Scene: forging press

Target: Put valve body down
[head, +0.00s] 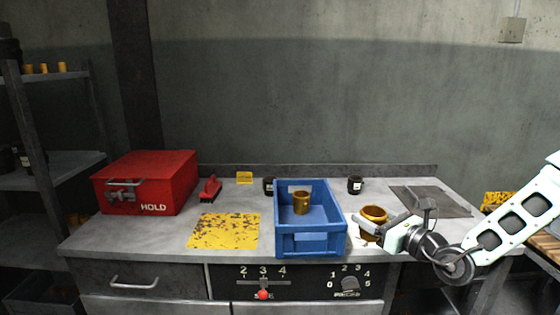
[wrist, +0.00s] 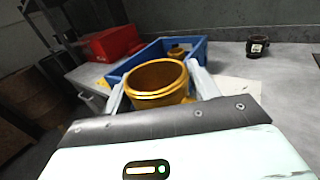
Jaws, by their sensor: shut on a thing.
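My gripper (wrist: 160,85) is shut on the brass-coloured valve body (wrist: 158,78), a hollow round piece with a ringed rim, open end up. In the head view the valve body (head: 374,214) is just right of the blue crate, near the bench's front edge, with my gripper (head: 372,226) reaching it from the right. I cannot tell whether its base touches the bench. A similar brass piece (head: 302,204) stands in the blue crate (head: 310,242), and also shows in the wrist view (wrist: 177,52).
The bench (head: 170,239) carries a red HOLD box (head: 165,178), a red brush (head: 210,188), a worn yellow patch (head: 224,231) and a dark mug (head: 354,184). A white sheet (wrist: 240,91) lies beside the held piece. A grey plate (head: 446,203) lies at right.

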